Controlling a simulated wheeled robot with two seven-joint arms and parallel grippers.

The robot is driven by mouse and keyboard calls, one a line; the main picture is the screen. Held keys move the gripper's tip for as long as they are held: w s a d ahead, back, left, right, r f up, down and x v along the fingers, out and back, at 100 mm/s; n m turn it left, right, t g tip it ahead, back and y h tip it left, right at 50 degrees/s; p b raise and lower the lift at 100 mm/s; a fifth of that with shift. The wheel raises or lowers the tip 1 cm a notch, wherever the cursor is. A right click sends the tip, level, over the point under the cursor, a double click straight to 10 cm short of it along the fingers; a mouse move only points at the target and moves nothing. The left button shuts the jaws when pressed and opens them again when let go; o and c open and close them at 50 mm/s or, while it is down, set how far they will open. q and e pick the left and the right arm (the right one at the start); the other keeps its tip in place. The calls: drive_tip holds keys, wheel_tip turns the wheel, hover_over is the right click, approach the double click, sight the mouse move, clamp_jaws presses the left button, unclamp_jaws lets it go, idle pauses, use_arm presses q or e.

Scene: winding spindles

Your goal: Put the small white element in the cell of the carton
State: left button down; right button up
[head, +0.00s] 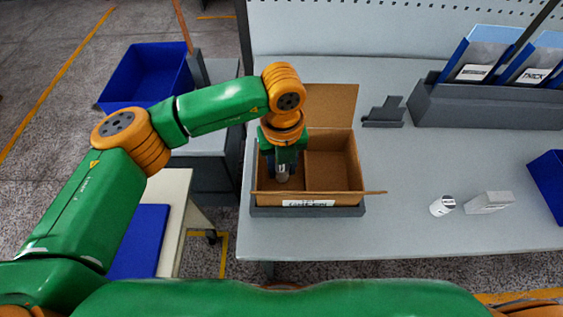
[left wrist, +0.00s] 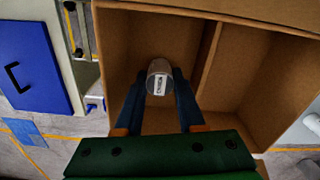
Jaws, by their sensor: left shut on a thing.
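The open brown carton (head: 341,176) stands on a grey base at the left side of the table, with a divider making a left and a right cell. My left gripper (head: 282,172) points down into the left cell. It is shut on the small white element (left wrist: 160,78), a short pale cylinder with a dark-printed label, held between the two dark fingertips. In the left wrist view the carton (left wrist: 250,70) surrounds it and the right cell looks empty. Whether the element touches the cell floor cannot be told. My right gripper is not in view.
A labelled white cylinder (head: 442,205) and a white box (head: 490,202) stand on the table at right. A grey rack (head: 485,106) holds blue folders. The table between carton and cylinder is clear.

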sight(283, 167)
use_arm(q)
drive_tip(key=shift+f, duration=0.15)
drive_tip(key=c, duration=0.8)
unclamp_jaws()
drive_tip(key=shift+d, duration=0.1)
drive_tip(key=shift+o, duration=1.4)
drive_tip(key=shift+r, duration=0.7)
wheel_tip(283, 167, up, 11)
drive_tip(key=b, duration=0.2)
